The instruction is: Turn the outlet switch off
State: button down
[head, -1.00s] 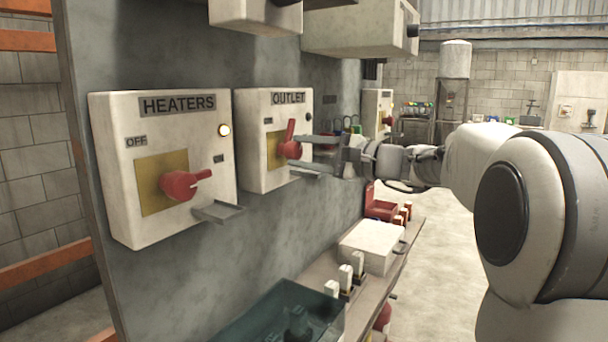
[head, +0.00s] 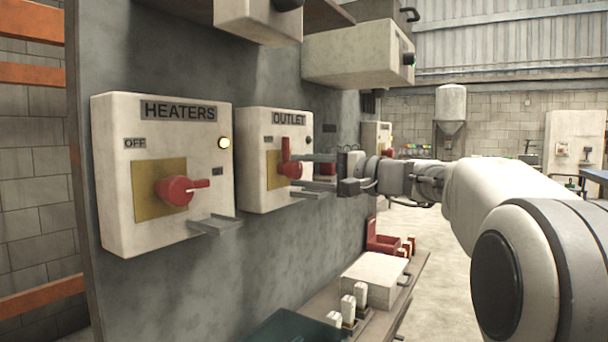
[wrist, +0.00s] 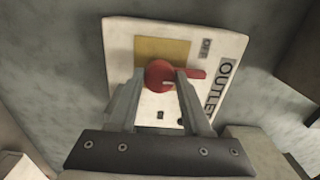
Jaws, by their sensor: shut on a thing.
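The outlet box (head: 249,150) is a pale panel labelled OUTLET, mounted on the grey wall board. Its red rotary switch (head: 290,168) sits on a yellow plate, with the handle pointing up. In the wrist view the switch (wrist: 160,75) lies between the fingers, its handle pointing right, toward the OUTLET label. The OFF label (wrist: 206,48) is off to one side of the handle. My gripper (head: 299,175) reaches in from the right, one finger above and one below the round hub, shut on the switch. The exact finger contact is partly hidden.
The heaters box (head: 115,180), with its own red switch (head: 178,190) and lit lamp, stands close on the left. Other boxes (head: 355,55) overhang above. A shelf below holds a white case (head: 372,275) and a red bin (head: 384,240). Open floor lies to the right.

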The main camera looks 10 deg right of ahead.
jog(key=shift+c, duration=1.7)
grip_release()
jog(key=p+v, duration=0.2)
jog(key=v, duration=1.5)
jog(key=shift+s+d, duration=0.1)
jog(key=shift+s, duration=0.05)
